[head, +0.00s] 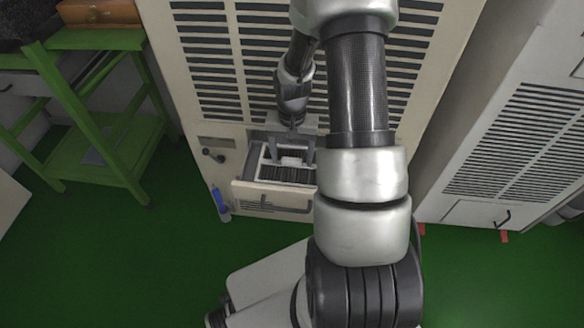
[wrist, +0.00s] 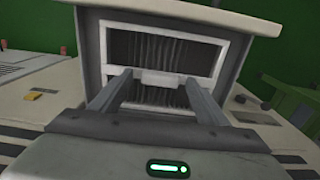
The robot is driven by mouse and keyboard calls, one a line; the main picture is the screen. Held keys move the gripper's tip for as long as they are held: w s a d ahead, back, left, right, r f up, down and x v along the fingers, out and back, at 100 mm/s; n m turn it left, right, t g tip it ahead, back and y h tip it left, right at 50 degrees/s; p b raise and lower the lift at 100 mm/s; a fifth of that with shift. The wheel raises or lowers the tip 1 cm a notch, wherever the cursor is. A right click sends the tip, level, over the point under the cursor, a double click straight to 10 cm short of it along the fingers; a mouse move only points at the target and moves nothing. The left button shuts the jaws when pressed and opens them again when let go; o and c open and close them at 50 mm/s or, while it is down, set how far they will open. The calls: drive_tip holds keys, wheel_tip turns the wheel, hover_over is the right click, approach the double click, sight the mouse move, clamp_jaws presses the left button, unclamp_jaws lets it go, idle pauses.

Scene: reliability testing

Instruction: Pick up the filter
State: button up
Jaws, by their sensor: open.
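The filter (wrist: 160,57) is a white rectangular frame with dark vertical pleats and a small white tab in the middle of one side. It lies inside an open drawer (wrist: 262,25) of a beige cabinet. In the head view the filter (head: 286,174) shows in the drawer near the cabinet's foot. My gripper (wrist: 158,78) is open, with one grey finger on each side of the white tab. Whether the fingers touch the tab, I cannot tell. In the head view my gripper (head: 289,150) is over the drawer, and my arm hides the drawer's right end.
The beige cabinet (head: 216,90) with slatted vents stands around the drawer. A blue bottle-like object (head: 220,203) is beside its left foot. A green shelf stand (head: 110,150) is on the left. A second vented cabinet (head: 515,135) is on the right. Green floor (head: 130,260) is clear in front.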

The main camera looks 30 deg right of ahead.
drive_tip(key=c, duration=1.6)
drive_tip(key=shift+r, duration=0.1)
